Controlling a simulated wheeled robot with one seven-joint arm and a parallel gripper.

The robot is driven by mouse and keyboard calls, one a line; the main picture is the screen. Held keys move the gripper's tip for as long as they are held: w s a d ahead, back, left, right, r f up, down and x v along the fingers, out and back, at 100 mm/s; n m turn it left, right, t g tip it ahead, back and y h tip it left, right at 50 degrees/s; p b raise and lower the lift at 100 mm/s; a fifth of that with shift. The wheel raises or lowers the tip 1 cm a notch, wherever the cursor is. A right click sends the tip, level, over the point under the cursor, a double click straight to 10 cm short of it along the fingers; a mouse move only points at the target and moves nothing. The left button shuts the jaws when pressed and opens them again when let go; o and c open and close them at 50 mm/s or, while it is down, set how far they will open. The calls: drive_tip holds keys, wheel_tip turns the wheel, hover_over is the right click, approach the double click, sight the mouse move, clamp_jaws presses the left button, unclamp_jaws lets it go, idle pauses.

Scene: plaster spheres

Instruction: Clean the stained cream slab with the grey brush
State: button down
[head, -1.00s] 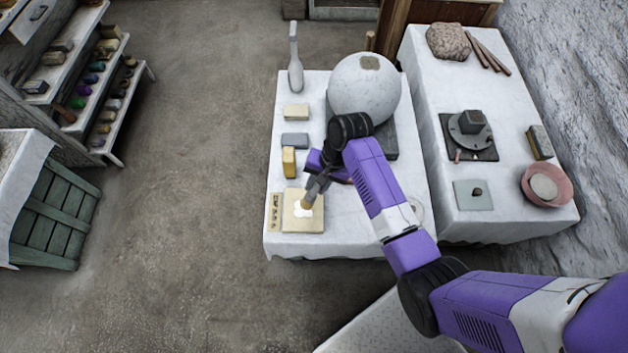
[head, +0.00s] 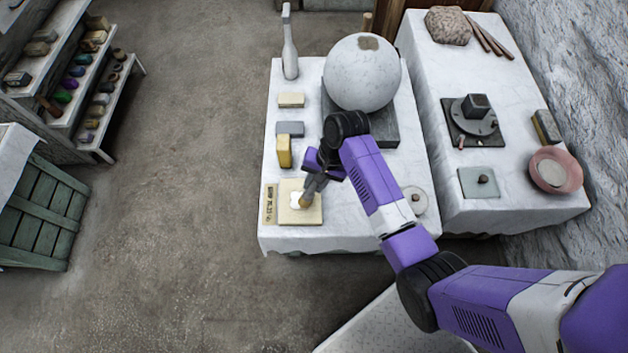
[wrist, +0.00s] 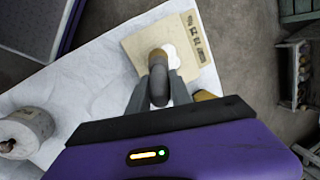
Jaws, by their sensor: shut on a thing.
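The cream slab (head: 312,217) lies flat near the front left of the white-draped table, with a white stain (head: 296,199) near its middle. My gripper (head: 311,187) is over the slab, shut on the brush (head: 304,202). In the wrist view, the brush (wrist: 158,88) has a grey rounded body and a tan end, between the fingers of my gripper (wrist: 160,102). The tan end is over the slab (wrist: 138,44), beside the white stain (wrist: 170,52) and partly covering it. I cannot tell whether it touches the surface.
A dark-lettered strip (head: 269,204) lies left of the slab. A yellow block (head: 284,151), a grey block (head: 290,129) and a large plaster sphere (head: 362,72) stand farther back. A round white piece (head: 414,200) sits right.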

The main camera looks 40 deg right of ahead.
drive_tip(key=shift+f, duration=0.1)
idle(0.6)
drive_tip(key=shift+s+a+p, duration=0.2)
drive_tip(key=shift+s+p, duration=0.1)
drive_tip(key=shift+p, duration=0.35)
drive_tip(key=shift+s+a+f+p, duration=0.1)
drive_tip(key=shift+s+a+p, duration=0.1)
drive_tip(key=shift+s+p, duration=0.2)
drive_tip(key=w+d, duration=0.1)
drive_tip(key=w, duration=0.1)
drive_tip(key=shift+w+d, duration=0.3)
drive_tip(key=shift+d, duration=0.1)
drive_tip(key=shift+s+a, duration=0.1)
